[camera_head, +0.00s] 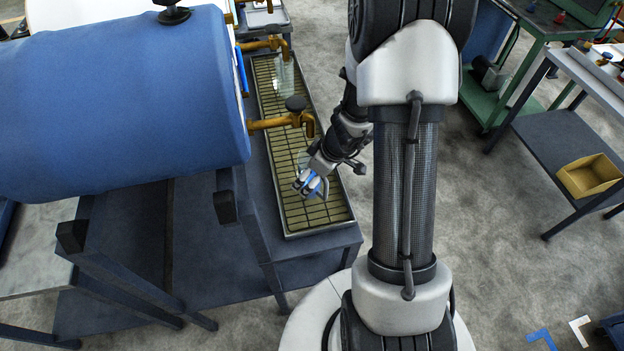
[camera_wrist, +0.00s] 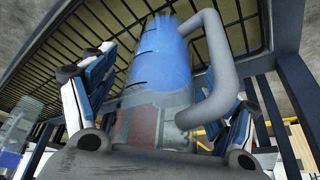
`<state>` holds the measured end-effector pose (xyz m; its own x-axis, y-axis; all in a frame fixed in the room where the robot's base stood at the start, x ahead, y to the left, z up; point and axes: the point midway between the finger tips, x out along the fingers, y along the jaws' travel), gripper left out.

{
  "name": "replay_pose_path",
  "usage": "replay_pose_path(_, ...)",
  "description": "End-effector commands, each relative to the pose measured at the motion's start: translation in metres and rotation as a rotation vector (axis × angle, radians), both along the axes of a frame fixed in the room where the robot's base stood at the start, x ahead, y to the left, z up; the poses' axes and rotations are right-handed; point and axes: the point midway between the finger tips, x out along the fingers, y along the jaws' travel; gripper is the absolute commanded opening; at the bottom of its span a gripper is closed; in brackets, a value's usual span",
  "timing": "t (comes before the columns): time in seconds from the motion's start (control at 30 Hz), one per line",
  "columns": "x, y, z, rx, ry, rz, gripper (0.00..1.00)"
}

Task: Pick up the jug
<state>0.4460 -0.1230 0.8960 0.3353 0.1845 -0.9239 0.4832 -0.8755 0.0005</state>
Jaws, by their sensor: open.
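The jug (camera_wrist: 160,65) fills the middle of the wrist view, a see-through vessel that looks blue in its upper part, with a thick grey handle (camera_wrist: 222,62) on its right. My gripper (camera_wrist: 165,100) is open, with one blue-and-white finger on each side of the jug. I cannot tell whether the fingers touch it. In the head view my gripper (camera_head: 311,184) is low over the drip tray (camera_head: 292,226), near its front end, and mostly hides the jug there.
A large blue tank (camera_head: 120,95) lies left of the tray. Brass taps (camera_head: 285,122) reach over the tray. Another clear vessel (camera_head: 284,76) is farther back under a tap. A shelf with a yellow bin (camera_head: 590,175) stands at right. Open floor lies between.

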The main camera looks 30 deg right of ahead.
Motion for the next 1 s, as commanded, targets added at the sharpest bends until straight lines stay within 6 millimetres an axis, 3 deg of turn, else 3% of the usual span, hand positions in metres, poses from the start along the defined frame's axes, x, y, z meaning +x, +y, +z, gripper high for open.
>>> replay_pose_path(0.07,-0.0001,0.0,0.0004,0.0,0.0,0.0,0.78)
replay_pose_path(0.87,0.0001,-0.0002,0.0009,0.0,-0.001,0.0,0.25)
replay_pose_path(1.0,0.0002,-0.0001,0.0009,0.0,-0.001,0.0,0.25)
